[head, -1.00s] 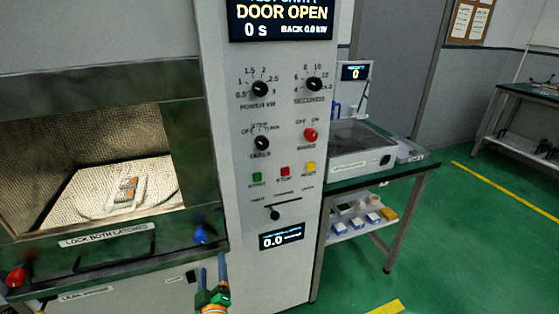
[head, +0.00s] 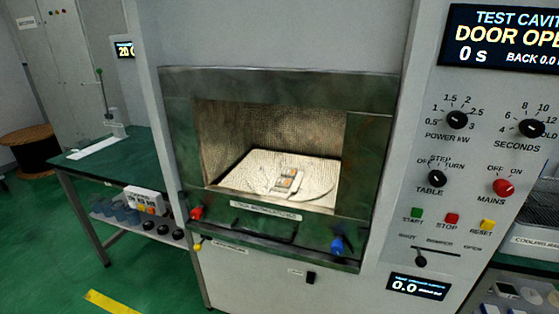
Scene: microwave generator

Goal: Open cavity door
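The microwave cavity (head: 215,135) stands open in the middle of the head view, with mesh-like inner walls. Its green metal door (head: 225,224) appears folded down below the opening, with a pale label and a dark handle (head: 265,230). A red knob (head: 197,213) is at the door's left end and a blue knob (head: 337,246) at its right end. The display (head: 500,36) at top right reads "DOOR OPE", cut off by the picture edge, and "0 s". Inside, a small white and orange item (head: 286,180) lies on a pale plate (head: 250,170). Neither gripper is in view.
The control panel right of the cavity has dials, a red mains knob (head: 502,187) and coloured buttons. A green-topped bench (head: 110,155) stands at left, with items on its lower shelf. A cable drum (head: 35,145) is farther back. Green floor at lower left is clear.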

